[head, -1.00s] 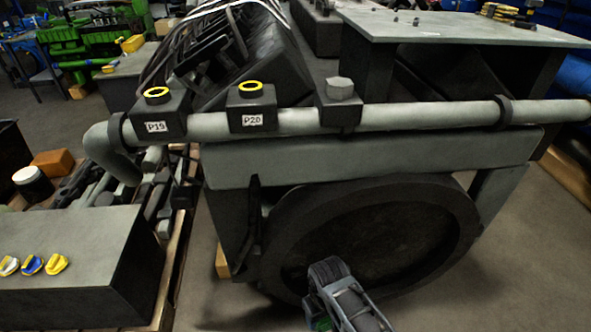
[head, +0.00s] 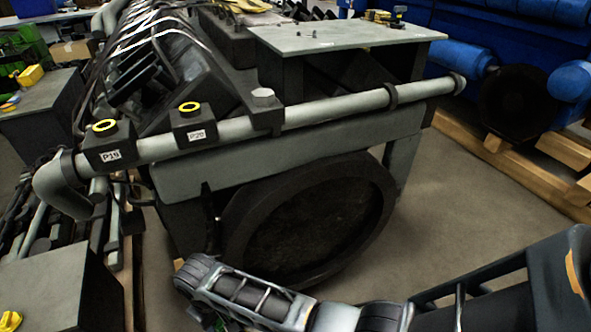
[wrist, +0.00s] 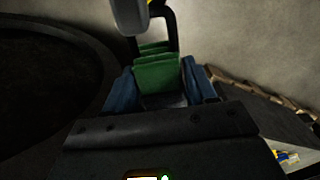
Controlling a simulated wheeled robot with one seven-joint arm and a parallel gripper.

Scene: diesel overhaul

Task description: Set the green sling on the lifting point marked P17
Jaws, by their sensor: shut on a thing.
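My gripper (wrist: 159,86) is shut on the green sling (wrist: 157,72), which shows between its two blue finger pads in the wrist view. A dark hook-shaped part with a grey rounded end stands above the sling there. In the head view my arm reaches in from the right, low in front of the engine's big round opening. The gripper's fingers are cut off at the bottom edge. No label reading P17 shows. Two ringed yellow points on the engine's pipe carry the labels P19 (head: 112,156) and P20 (head: 197,135).
A grey bench (head: 55,290) stands at lower left. Blue machinery (head: 500,50) and wooden pallets (head: 520,150) are at right. Bare floor (head: 455,205) lies between.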

